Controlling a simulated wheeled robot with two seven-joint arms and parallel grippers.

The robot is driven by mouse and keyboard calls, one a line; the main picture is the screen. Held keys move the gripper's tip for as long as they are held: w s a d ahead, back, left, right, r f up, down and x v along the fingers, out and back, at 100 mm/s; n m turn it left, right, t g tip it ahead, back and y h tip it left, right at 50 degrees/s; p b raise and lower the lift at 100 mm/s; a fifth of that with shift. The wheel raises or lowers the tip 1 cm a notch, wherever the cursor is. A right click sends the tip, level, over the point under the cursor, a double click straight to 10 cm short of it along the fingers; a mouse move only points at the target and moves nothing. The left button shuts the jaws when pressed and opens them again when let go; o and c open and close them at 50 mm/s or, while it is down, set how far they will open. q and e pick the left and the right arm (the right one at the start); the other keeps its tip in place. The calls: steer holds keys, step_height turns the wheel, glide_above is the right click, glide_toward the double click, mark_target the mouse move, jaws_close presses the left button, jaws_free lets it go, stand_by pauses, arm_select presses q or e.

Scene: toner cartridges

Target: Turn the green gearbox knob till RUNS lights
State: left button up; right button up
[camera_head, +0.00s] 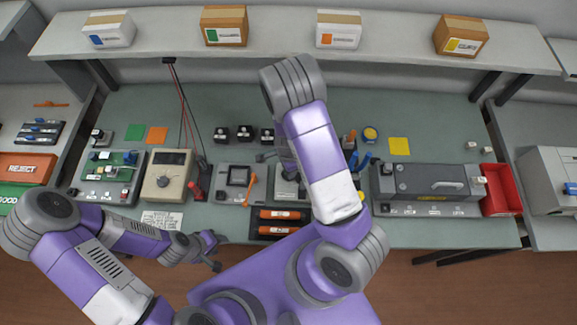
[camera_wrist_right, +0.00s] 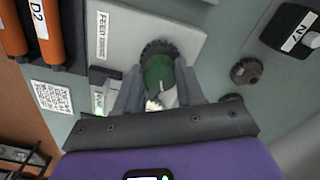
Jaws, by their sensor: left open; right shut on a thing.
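The green gearbox knob (camera_wrist_right: 158,72) is round with a dark toothed rim and sits by the edge of a pale grey plate (camera_wrist_right: 120,40) in the right wrist view. My right gripper (camera_wrist_right: 159,84) has one finger on each side of the knob and is shut on it. Beside it is a small label with a green patch (camera_wrist_right: 98,101); its word is too small to read. In the head view my right arm hides the knob. My left gripper (camera_head: 214,254) is open and empty, low in front of the bench.
Orange cartridges (camera_head: 285,214) lie in a dark rack near the bench's front edge. A beige meter (camera_head: 166,174) stands to the left. A grey machine (camera_head: 432,183) and a red bin (camera_head: 500,190) are at the right. A dark round knob (camera_wrist_right: 246,71) is near my right gripper.

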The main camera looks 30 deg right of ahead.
steer(key=shift+m, duration=0.6)
steer(key=o, duration=1)
steer(key=shift+o, duration=0.2)
step_height(320, 180, up, 8)
steer(key=shift+f+p, duration=0.2)
steer(key=shift+p, duration=0.75)
